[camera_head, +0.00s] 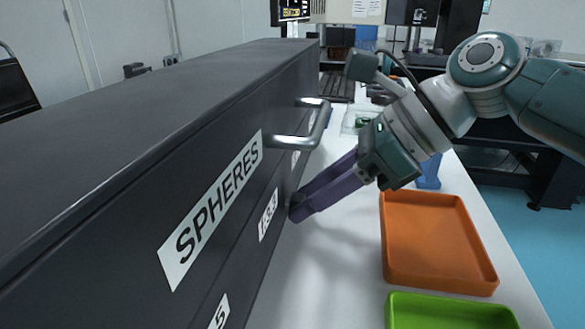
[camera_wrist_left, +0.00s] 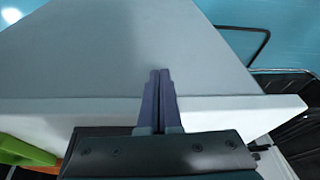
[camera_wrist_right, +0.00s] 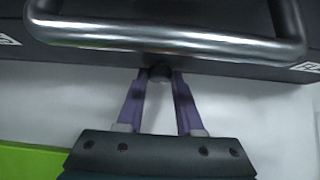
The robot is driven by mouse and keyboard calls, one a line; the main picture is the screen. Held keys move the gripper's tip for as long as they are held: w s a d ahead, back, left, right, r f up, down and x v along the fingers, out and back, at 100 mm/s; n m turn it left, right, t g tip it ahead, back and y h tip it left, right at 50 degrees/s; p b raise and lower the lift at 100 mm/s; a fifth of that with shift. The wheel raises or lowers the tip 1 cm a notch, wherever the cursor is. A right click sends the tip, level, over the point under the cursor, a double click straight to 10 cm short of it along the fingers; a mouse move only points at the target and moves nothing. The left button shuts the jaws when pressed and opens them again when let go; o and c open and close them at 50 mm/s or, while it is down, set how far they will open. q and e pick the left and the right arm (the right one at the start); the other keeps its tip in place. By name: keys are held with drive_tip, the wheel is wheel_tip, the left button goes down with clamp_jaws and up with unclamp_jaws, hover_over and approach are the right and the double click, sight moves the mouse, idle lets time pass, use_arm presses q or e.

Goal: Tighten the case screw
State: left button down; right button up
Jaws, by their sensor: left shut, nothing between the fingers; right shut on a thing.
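The black case (camera_head: 120,125) fills the left of the head view, with white labels on its side, one reading SPHERES (camera_head: 210,205). My right gripper (camera_head: 298,209) reaches the lower part of that side. In the right wrist view its purple fingers (camera_wrist_right: 160,80) are closed on a small dark round case screw (camera_wrist_right: 160,73), below the metal handle (camera_wrist_right: 165,40). The screw is largely hidden in the head view. My left gripper (camera_wrist_left: 160,74) is shut and empty, over a pale table surface in the left wrist view; it is outside the head view.
An orange tray (camera_head: 488,278) and a green tray (camera_head: 450,312) lie on the white table right of the case. A blue object (camera_head: 430,174) stands behind the orange tray. The case handle (camera_head: 300,142) juts out above my right fingers. Bare table lies between case and trays.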

clamp_jaws()
drive_tip(key=t+p, duration=0.1)
drive_tip(key=p, duration=0.4)
drive_tip(key=n+t+p, duration=0.1)
drive_tip(key=p, duration=0.3)
drive_tip(key=shift+s+a+r+h+p, duration=0.15)
drive_tip(key=shift+s+r+h+p, duration=0.15)
drive_tip(key=shift+p, duration=0.1)
drive_tip(key=shift+f+t+p, duration=0.1)
drive_tip(key=shift+t+p, duration=0.2)
drive_tip(key=shift+p, duration=0.05)
drive_tip(key=shift+s+f+n+t+p, duration=0.1)
drive_tip(key=shift+f+n+t+p, duration=0.05)
drive_tip(key=shift+n+t+p, duration=0.3)
drive_tip(key=shift+f+n+t+h, duration=0.25)
drive_tip(key=shift+n+t, duration=0.2)
drive_tip(key=shift+t, duration=0.3)
drive_tip(key=shift+s, duration=0.1)
drive_tip(key=o, duration=0.8)
unclamp_jaws()
